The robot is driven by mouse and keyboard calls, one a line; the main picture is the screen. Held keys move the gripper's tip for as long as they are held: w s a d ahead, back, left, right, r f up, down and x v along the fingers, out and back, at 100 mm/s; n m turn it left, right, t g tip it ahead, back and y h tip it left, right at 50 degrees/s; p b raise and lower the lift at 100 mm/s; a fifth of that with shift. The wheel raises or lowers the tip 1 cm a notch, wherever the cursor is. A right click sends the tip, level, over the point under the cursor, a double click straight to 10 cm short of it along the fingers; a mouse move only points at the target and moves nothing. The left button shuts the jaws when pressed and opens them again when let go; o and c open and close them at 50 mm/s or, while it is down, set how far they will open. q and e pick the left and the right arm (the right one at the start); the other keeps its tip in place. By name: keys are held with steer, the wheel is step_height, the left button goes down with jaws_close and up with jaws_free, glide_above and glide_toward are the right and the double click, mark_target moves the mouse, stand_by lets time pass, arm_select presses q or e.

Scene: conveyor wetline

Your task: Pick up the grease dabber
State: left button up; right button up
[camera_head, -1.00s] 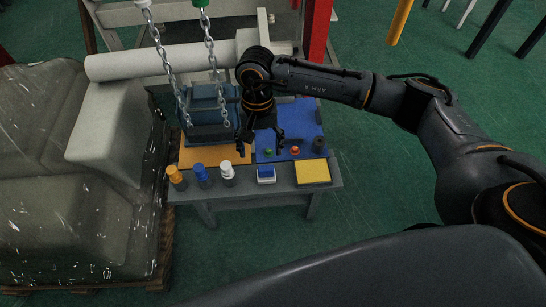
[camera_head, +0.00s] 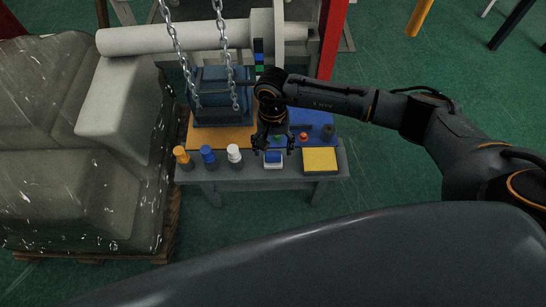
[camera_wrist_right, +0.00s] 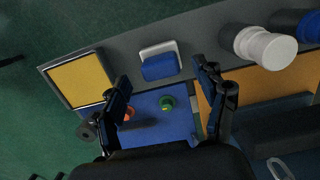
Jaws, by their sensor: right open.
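I cannot tell for sure which small item is the grease dabber. A green-topped piece (camera_wrist_right: 167,102) and a red-orange-topped piece (camera_head: 304,136) stand on the blue mat (camera_head: 318,118), with a dark cylinder (camera_head: 327,131) at its right. A blue-and-white block (camera_head: 273,159) sits on the table's front strip; it also shows in the wrist view (camera_wrist_right: 160,62). My right gripper (camera_head: 273,148) points down above the table, near the block and green piece. In the wrist view its fingers (camera_wrist_right: 160,75) are apart and empty, with the green piece between them. My left gripper is out of view.
Orange-, blue- and white-topped bottles (camera_head: 234,154) stand at the table's front left. A yellow pad (camera_head: 320,160) lies at front right. A blue box-like part (camera_head: 222,95) hangs on chains (camera_head: 227,55) left of my gripper. A large grey block (camera_head: 75,150) stands left.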

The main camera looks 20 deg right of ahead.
mark_target(273, 153)
step_height(273, 153, down, 3)
steer(key=shift+s+f, duration=0.15)
steer(key=shift+f, duration=0.05)
steer(key=shift+c, duration=0.2)
steer(key=c, duration=1.2)
steer(key=shift+r, duration=0.1)
